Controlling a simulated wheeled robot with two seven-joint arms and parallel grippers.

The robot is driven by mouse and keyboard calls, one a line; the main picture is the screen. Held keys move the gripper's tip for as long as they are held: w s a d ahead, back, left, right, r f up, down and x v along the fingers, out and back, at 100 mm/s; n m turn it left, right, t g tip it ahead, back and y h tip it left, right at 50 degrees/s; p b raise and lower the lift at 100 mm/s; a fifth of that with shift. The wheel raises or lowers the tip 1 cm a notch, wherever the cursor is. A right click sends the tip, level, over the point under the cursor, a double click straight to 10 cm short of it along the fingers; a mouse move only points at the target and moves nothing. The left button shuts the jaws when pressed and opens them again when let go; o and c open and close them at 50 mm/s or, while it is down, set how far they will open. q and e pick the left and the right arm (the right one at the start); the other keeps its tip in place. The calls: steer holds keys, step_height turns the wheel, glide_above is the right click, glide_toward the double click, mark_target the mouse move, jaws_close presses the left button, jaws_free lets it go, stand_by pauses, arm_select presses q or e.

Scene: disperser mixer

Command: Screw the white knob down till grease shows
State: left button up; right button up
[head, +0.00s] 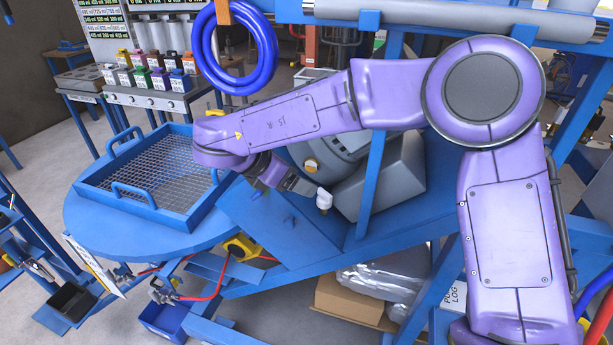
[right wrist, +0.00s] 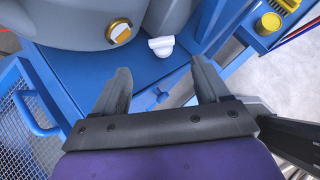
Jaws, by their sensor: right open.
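The white knob (head: 324,197) sits on the blue machine frame beside the grey motor-like housing (head: 338,150), with a brass-coloured part under it. In the right wrist view the white knob (right wrist: 160,46) shows beyond the fingertips, between their lines. My right gripper (head: 306,189) reaches in from the left of the knob in the head view. In the right wrist view the right gripper (right wrist: 159,72) is open and empty, its fingers apart and not around the knob. No grease is visible at the knob. My left gripper is not in view.
A blue tray with a mesh bottom (head: 112,196) stands on the round blue table left of the frame. A blue upright (head: 372,175) stands right of the knob. A coiled blue hose (head: 266,62) hangs above.

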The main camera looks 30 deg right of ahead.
mark_target(324, 192)
steer(key=p+x, duration=0.2)
steer(key=x, duration=0.7)
steer(key=shift+d+f, duration=0.15)
steer(key=shift+d, duration=0.25)
steer(key=shift+d+f, duration=0.15)
steer(key=shift+f, duration=0.1)
steer(key=shift+s, duration=0.1)
steer(key=c, duration=1.1)
steer(key=shift+o, duration=0.2)
